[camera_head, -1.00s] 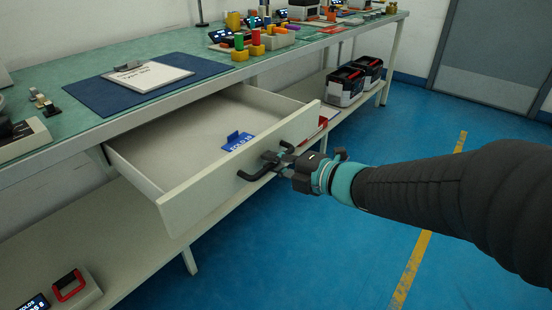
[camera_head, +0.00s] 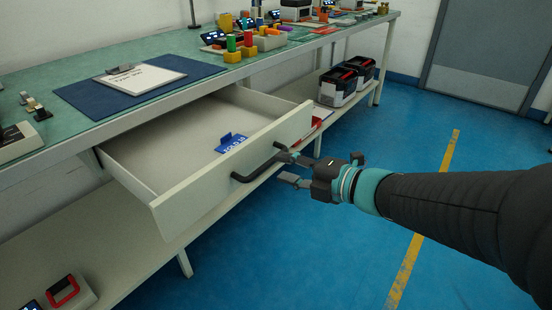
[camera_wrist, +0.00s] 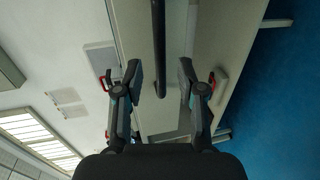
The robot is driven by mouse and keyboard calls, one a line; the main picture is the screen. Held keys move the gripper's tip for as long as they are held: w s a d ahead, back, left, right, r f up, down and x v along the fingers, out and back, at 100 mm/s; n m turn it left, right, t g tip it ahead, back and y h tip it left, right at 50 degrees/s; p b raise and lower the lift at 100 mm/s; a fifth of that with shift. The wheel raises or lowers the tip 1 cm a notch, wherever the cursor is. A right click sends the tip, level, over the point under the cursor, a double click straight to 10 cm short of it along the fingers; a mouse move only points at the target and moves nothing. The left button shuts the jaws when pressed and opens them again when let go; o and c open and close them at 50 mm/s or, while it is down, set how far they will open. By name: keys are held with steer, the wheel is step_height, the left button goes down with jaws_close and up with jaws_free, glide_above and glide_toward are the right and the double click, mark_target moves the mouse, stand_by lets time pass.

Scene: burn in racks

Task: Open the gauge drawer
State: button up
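The gauge drawer (camera_head: 205,197) is pulled well out from under the green-topped bench in the head view. Its front is pale, with a dark bar handle (camera_head: 254,173). Inside it, a blue lettered piece (camera_head: 231,142) stands near the front; the rest of the visible floor is bare. My gripper (camera_head: 287,167) is open just to the right of the handle, its fingers spread and holding nothing. In the wrist view my gripper (camera_wrist: 160,79) shows two separated fingers, with the dark handle (camera_wrist: 158,45) lying ahead between them, apparently not gripped.
The bench top (camera_head: 60,65) carries a blue mat with a clipboard (camera_head: 139,79), and coloured cylinders farther back. Two dark bins (camera_head: 337,87) stand on the lower shelf (camera_head: 100,220). A red-handled item (camera_head: 65,292) is at lower left. The blue floor on the right is clear.

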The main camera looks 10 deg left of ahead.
steer(key=v, duration=0.6)
steer(key=shift+d, duration=0.25)
steer(key=shift+s, duration=0.1)
